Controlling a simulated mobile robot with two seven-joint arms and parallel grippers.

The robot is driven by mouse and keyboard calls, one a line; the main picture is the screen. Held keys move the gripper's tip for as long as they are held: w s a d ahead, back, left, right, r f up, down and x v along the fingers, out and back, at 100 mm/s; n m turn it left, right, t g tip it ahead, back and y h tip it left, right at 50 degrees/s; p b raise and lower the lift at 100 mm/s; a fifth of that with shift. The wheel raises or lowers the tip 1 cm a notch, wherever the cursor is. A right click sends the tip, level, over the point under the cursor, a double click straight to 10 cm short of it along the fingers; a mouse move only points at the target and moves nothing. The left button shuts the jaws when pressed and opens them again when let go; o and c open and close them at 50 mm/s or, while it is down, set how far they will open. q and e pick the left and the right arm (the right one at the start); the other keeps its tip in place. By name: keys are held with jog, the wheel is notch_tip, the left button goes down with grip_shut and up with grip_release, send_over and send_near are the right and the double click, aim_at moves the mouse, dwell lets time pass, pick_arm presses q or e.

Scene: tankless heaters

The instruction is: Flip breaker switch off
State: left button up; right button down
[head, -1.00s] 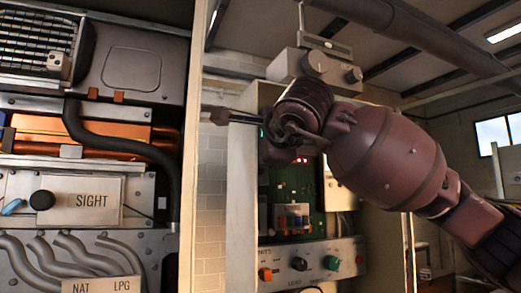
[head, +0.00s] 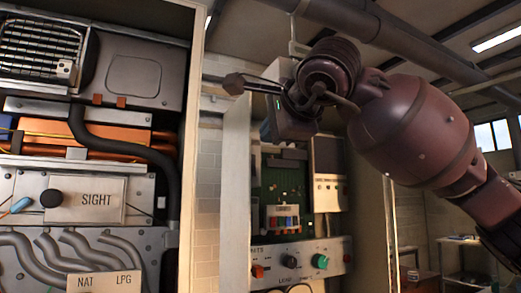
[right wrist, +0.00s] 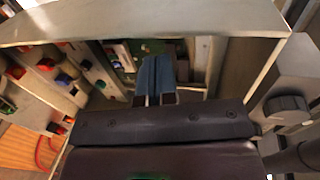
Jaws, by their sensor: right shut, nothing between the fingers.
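My right gripper (head: 266,131) is in front of the upper part of the open electrical cabinet (head: 237,190), and its arm comes in from the right. In the right wrist view its two blue-grey fingers (right wrist: 156,78) are together, with nothing between them. A row of small coloured switches (head: 286,222) sits on the green board, below the gripper and apart from it. I cannot tell which part is the breaker switch. My left gripper is not in view.
The control panel also has a dark knob (head: 289,261) and a green knob (head: 320,261). The right wrist view shows a grey rail (right wrist: 150,22) close ahead and a dark knob (right wrist: 286,108).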

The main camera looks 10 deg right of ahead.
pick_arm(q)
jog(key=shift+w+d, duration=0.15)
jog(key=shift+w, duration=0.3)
pick_arm(e)
jog(key=shift+r+v, duration=0.25)
jog(key=shift+v, duration=0.9)
jog(key=shift+r+v, duration=0.2)
jog(key=shift+v, duration=1)
jog(key=shift+a, duration=0.1)
jog(key=shift+w, duration=0.1)
